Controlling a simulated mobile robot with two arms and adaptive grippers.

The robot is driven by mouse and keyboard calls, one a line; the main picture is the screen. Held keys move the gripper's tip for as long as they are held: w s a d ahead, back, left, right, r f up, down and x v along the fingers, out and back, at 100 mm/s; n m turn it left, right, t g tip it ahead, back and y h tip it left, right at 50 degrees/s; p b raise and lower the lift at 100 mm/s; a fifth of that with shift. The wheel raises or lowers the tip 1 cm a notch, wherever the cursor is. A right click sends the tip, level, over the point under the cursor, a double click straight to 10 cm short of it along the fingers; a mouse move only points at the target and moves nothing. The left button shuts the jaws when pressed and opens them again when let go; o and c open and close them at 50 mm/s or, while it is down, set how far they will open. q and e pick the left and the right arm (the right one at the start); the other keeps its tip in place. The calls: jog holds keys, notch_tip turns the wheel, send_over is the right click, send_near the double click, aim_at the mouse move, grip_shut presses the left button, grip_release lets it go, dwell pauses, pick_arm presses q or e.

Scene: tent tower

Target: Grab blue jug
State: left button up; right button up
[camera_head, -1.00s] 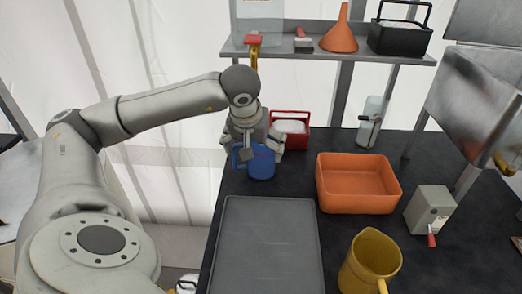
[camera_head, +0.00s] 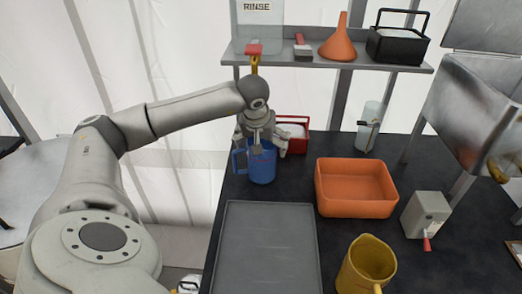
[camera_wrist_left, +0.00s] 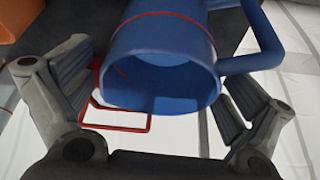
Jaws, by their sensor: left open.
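The blue jug (camera_head: 262,166) stands on the dark table near its left far edge in the head view, its handle to the left. In the left wrist view the jug (camera_wrist_left: 165,65) shows its open rim and a red line around its body, with the handle at the right. My left gripper (camera_head: 261,147) is open above and behind the jug. In the left wrist view the fingers of my left gripper (camera_wrist_left: 155,110) are spread on either side of the jug's rim, apart from it. My right gripper is not in view.
A red caddy (camera_head: 297,135) stands close behind the jug. A grey tray (camera_head: 265,245), an orange bin (camera_head: 355,205), a yellow jug (camera_head: 365,268) and a grey box (camera_head: 425,212) stand on the table. A shelf (camera_head: 400,66) with a funnel (camera_head: 338,42) hangs above.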

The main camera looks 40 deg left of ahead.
pick_arm(q)
jog(key=c, duration=2)
